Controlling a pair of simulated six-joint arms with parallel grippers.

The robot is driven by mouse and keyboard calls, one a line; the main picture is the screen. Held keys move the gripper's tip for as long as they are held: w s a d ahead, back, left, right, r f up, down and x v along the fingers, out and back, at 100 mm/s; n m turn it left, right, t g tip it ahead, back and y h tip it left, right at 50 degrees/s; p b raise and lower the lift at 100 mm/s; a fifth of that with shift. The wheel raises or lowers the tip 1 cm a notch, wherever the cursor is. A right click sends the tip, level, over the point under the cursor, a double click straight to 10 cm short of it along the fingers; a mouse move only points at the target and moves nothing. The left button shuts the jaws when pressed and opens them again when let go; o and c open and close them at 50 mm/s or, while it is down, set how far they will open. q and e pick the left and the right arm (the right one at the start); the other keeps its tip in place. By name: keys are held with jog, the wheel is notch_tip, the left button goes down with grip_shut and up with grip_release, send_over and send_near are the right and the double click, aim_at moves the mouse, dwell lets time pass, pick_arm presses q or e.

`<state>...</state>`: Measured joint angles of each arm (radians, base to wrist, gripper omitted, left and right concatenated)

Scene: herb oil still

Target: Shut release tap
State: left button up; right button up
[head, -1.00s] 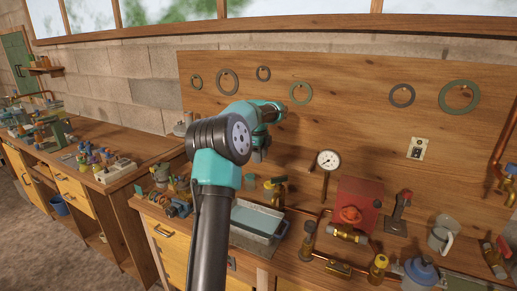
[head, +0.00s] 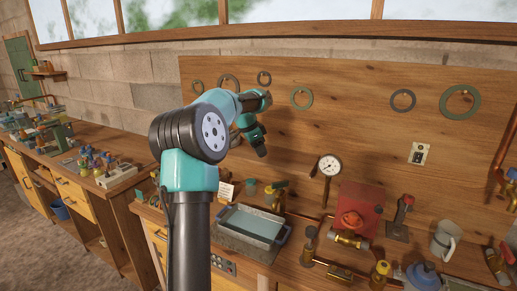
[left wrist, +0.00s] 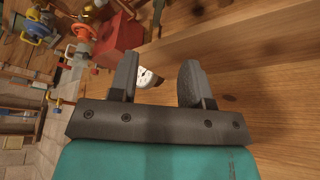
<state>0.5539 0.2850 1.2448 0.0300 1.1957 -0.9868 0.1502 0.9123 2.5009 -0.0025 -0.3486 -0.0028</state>
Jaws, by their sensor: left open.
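My left gripper (head: 262,151) hangs in the air in front of the wooden back board, left of the round gauge (head: 328,166). In the left wrist view its two fingers (left wrist: 157,72) are apart with nothing held between them. The gauge dial (left wrist: 147,78) shows beyond them, partly covered by one finger. A brass tap with a dark handle (head: 277,188) stands behind the metal tray, below the gripper and apart from it. A red-wheeled valve (head: 350,220) stands in front of the red box (head: 362,200). I cannot tell which fitting is the release tap. My right gripper is not in view.
A tray of bluish liquid (head: 252,225) sits on the bench with a small white card (head: 226,190) behind it. Copper pipes, a lever (head: 402,215), a white mug (head: 446,238) and a blue-topped vessel (head: 422,275) crowd the right. Rings hang on the board.

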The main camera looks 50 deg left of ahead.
aim_at(275, 183)
pick_arm(q)
jog(key=x, duration=1.7)
jog(key=shift+c, duration=0.2)
grip_shut()
jog(key=shift+a+r+m+h, duration=0.1)
jog(key=shift+a+m+h, duration=0.1)
jog(key=shift+m, duration=0.35)
jog(key=shift+a+r+m+h, duration=0.1)
jog(key=shift+m+h, duration=0.1)
jog(key=shift+m, duration=0.35)
